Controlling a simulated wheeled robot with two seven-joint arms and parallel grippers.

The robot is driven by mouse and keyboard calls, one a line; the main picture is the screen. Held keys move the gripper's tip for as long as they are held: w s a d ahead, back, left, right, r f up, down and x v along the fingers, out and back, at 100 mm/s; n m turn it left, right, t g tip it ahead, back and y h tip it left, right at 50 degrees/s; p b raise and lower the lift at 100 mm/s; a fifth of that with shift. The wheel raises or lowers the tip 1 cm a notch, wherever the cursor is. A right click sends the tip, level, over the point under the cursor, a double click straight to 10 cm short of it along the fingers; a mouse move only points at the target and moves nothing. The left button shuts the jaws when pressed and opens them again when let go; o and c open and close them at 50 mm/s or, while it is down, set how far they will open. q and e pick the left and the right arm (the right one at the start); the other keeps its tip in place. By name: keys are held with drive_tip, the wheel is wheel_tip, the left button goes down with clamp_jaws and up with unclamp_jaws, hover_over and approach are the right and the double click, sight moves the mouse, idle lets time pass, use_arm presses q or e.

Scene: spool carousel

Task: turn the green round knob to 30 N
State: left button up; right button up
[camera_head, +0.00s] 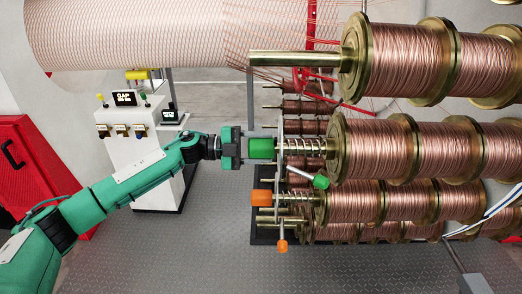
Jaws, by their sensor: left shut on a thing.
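The green round knob (261,148) sits at the left end of a spool shaft, with a coil spring (305,146) to its right. My left gripper (244,149) reaches it from the left and is shut on it. The gripper body hides the knob's left end. A green-tipped lever (320,181) hangs below and right of the knob. I cannot read any scale or force value on the knob. My right gripper is not in view.
Copper spools (375,149) fill the right side. An orange knob (262,198) and an orange-tipped lever (282,246) are just below the green knob. A bare brass shaft (295,59) sticks out above. A white control cabinet (140,150) stands behind my arm. The lower-left floor (170,250) is clear.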

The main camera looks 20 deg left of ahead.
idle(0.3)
use_arm(q)
drive_tip(key=o, duration=1)
drive_tip(key=shift+c, duration=0.2)
drive_tip(key=b+v, duration=0.4)
drive_tip(key=v, duration=0.9)
drive_tip(key=shift+a+b, duration=0.4)
drive_tip(key=shift+s, duration=0.1)
